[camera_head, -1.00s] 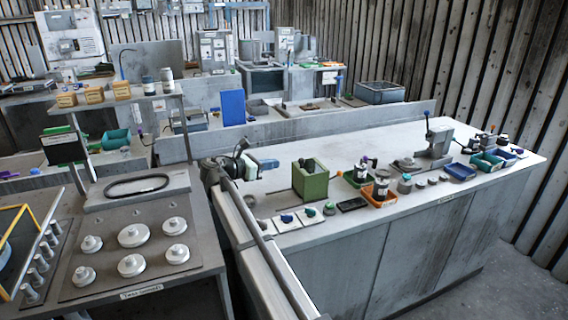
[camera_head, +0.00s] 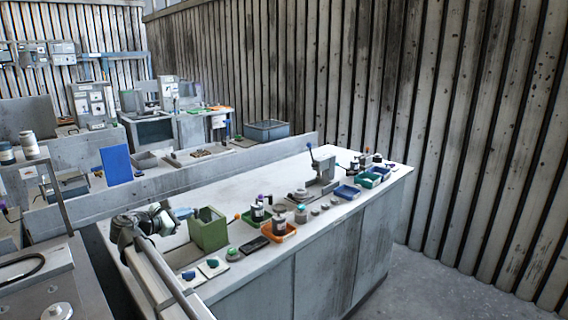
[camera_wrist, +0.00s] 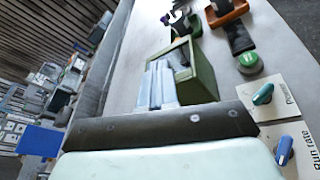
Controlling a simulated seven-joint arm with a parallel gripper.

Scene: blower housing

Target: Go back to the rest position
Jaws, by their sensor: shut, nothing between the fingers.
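My gripper (camera_head: 183,213) is over the left end of the long bench (camera_head: 262,172), behind and left of the green open box (camera_head: 208,230). In the wrist view, the pale fingers of my gripper (camera_wrist: 160,66) are together with nothing between them. There they overlap the green box (camera_wrist: 203,82), which partly shows behind them. I cannot tell the gap between fingers and box. The rest position is not marked in any view.
Orange tray (camera_head: 278,234), blue tray (camera_head: 346,192) and small parts line the bench's front edge. A press-like stand (camera_head: 322,168) is further right. Dial cards (camera_head: 212,268) lie near the front left. The bench's back half is mostly clear.

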